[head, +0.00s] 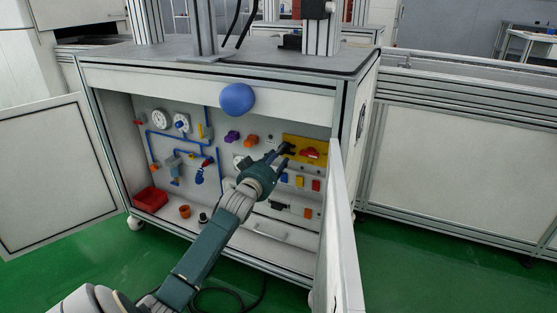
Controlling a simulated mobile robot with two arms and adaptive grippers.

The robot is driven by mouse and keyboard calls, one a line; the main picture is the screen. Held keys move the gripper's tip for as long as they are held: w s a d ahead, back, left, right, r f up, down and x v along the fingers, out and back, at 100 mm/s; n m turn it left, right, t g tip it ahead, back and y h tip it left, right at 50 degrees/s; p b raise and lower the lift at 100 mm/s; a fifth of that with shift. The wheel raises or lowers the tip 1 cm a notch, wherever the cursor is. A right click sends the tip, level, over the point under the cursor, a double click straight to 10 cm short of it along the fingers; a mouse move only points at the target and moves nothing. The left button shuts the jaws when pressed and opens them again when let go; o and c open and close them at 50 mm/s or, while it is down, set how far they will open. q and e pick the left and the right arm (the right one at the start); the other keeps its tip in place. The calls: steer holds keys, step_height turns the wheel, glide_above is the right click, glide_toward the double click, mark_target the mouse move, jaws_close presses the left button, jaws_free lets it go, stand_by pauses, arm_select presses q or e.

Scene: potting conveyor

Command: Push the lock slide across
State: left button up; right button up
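A yellow plate (290,139) is mounted on the back panel inside the open cabinet, at its right side. A red part (310,153) sits on this plate and looks like the lock slide, but it is too small to be sure. My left gripper (286,149) is inside the cabinet, its dark fingertips just left of the red part and in front of the plate. I cannot tell whether it touches the plate, and the finger gap is unclear. The gripper hides part of the plate's left side. My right gripper is not in view.
The open right door (342,235) stands close to the right of my arm; the left door (55,175) is swung wide. A blue dome (237,99) protrudes from the upper front. Gauges, pipes and coloured blocks line the panel. A red bin (150,199) stands on the cabinet floor.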

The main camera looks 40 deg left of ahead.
arm_select(q)
steer(key=shift+w, duration=0.1)
jaws_close()
steer(key=d+p, duration=0.1)
steer(key=w+d+p, duration=0.1)
steer(key=d, duration=0.1)
stand_by(0.4)
steer(key=shift+d, duration=0.1)
jaws_free()
steer(key=shift+d, duration=0.1)
steer(key=v, duration=1.2)
